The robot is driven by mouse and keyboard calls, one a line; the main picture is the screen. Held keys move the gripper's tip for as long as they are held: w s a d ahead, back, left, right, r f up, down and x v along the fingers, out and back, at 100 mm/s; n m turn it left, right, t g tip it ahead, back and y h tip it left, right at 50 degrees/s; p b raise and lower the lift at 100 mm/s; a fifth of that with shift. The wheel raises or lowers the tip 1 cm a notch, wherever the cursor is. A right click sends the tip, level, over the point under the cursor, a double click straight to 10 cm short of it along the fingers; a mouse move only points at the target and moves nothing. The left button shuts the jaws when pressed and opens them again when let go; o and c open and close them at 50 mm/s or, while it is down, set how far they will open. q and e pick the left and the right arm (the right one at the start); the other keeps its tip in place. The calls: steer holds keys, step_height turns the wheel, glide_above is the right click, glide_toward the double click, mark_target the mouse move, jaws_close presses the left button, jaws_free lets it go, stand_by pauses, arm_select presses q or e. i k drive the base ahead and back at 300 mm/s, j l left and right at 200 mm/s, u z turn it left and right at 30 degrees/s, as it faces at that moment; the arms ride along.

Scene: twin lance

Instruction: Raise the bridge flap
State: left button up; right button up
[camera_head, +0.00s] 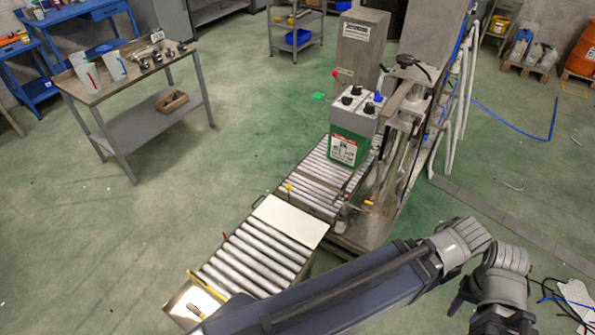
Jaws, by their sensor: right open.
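The bridge flap appears to be the pale, flat plate (290,221) in the roller line. It lies about level with the rollers, between the near roller section (255,258) and the far one (312,185). A small yellow-tipped part (288,187) stands at its far edge. My right arm crosses the bottom of the view. Its gripper (488,312) is low at the right, open, partly cut off by the bottom edge and well apart from the plate; its fingertips do not show clearly. My left gripper is not in view.
A green and grey box with black knobs (347,140) sits on the far rollers beside the grey machine column (425,50). Yellow bars (207,286) stand at the near conveyor end. A workbench (95,88) is at the left. The green floor between is clear.

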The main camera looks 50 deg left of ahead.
mark_target(304, 228)
steer(key=k+j, duration=0.1)
steer(key=k, duration=0.3)
steer(key=k+j, duration=0.15)
steer(key=k, duration=0.25)
steer(key=k+j, duration=0.35)
steer(key=j, duration=0.15)
steer(key=k+j, duration=0.4)
steer(key=j, duration=0.85)
steer(key=k+j, duration=0.1)
steer(key=j, duration=0.8)
steer(key=k+j, duration=0.1)
steer(key=j, duration=0.75)
steer(key=i+j, duration=0.1)
steer(key=j, duration=0.3)
steer(key=i+j, duration=0.1)
steer(key=j, duration=0.25)
steer(key=i+j, duration=0.1)
steer(key=j, duration=0.3)
steer(key=i+u, duration=0.15)
steer(key=u, duration=0.65)
steer(key=i, duration=3.55)
steer(key=j, duration=0.05)
